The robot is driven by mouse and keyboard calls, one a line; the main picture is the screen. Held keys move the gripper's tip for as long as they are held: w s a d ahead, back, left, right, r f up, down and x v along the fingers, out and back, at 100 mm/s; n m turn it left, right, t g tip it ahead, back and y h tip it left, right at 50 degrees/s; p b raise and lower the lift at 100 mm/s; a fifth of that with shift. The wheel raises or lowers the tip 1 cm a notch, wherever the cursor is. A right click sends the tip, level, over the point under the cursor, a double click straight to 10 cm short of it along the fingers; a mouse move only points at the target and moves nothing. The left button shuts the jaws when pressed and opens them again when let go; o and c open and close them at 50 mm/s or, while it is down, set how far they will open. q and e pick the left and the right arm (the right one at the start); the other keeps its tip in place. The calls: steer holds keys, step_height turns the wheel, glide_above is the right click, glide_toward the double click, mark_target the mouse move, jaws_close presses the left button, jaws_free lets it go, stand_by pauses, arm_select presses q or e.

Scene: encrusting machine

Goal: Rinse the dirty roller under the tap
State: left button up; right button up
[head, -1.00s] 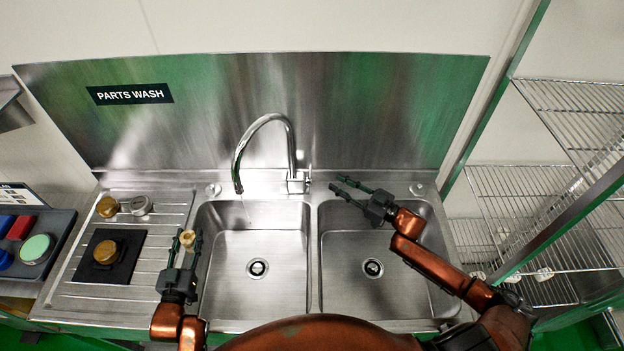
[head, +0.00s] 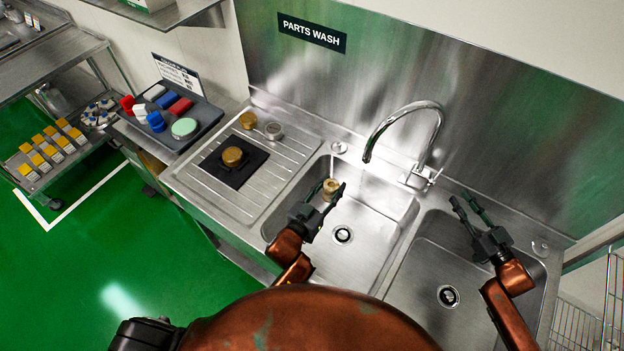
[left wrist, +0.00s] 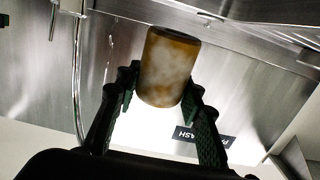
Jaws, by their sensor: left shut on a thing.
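The dirty roller (left wrist: 167,68) is a short cylinder, brownish with pale smears, between my left gripper's fingers in the left wrist view. In the head view the roller (head: 331,188) shows as a small tan piece at the fingertips. My left gripper (head: 326,192) is shut on it, over the left part of the left sink basin (head: 362,225). The tap (head: 405,125) is a curved chrome spout rising behind the basins, to the right of the roller and apart from it. I cannot make out running water. My right gripper (head: 468,208) is open and empty over the right basin (head: 420,275).
On the drainboard (head: 205,205) at left are a brass part (head: 248,120), a grey part (head: 274,131) and a black mat (head: 220,172) with a brass piece (head: 232,156). A tray (head: 205,115) of coloured items is further left. Green floor (head: 80,250) is open at left.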

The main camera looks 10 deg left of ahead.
arm_select(q)
steer(key=s+d+r, duration=0.2)
steer(key=d+r, duration=0.3)
steer(key=d, duration=0.4)
steer(key=shift+t, duration=0.3)
steer(key=shift+w+f, duration=0.2)
steer(key=shift+w, duration=0.55)
steer(key=shift+w+f, duration=0.25)
steer(key=shift+w, duration=0.45)
steer(key=shift+w+f, duration=0.2)
steer(key=shift+w, duration=0.55)
arm_select(e)
steer(key=shift+c, duration=0.5)
